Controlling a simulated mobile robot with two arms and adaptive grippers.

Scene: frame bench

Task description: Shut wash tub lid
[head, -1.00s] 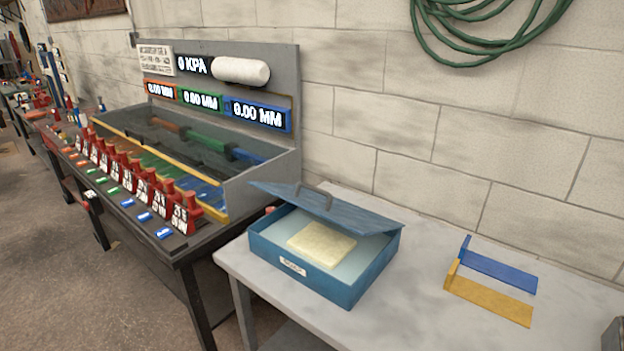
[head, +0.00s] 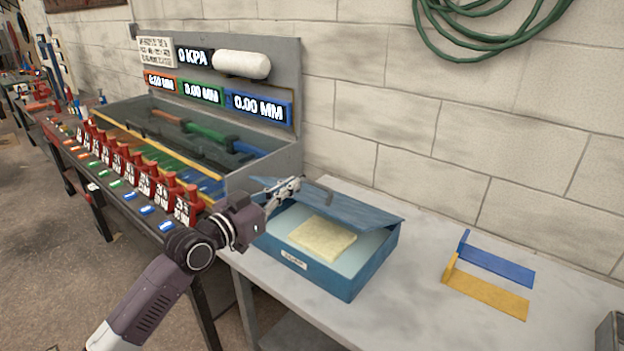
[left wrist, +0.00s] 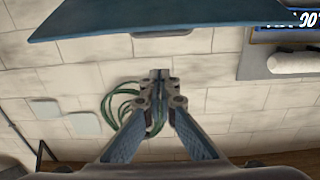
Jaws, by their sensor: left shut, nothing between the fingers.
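The wash tub (head: 345,278) is a blue box with a label on its front, standing on a pale grey table. Its blue lid (head: 350,215) is partly raised, hinged along the back side, with a dark handle on top. A pale yellow block (head: 322,238) shows inside under the lid. My left gripper (head: 295,184) is shut and empty, beside the lid's left end near the handle. I cannot tell whether it touches the lid. In the left wrist view the shut fingers (left wrist: 160,76) point at the wall, and the lid (left wrist: 160,18) spans the top. My right gripper is not in view.
A bench with red levers (head: 160,195) and display panels (head: 258,107) stands left of the tub. A blue and yellow bracket (head: 490,296) lies on the table to the right. The table (head: 420,255) between tub and bracket is clear. A green hose (head: 480,30) hangs on the wall.

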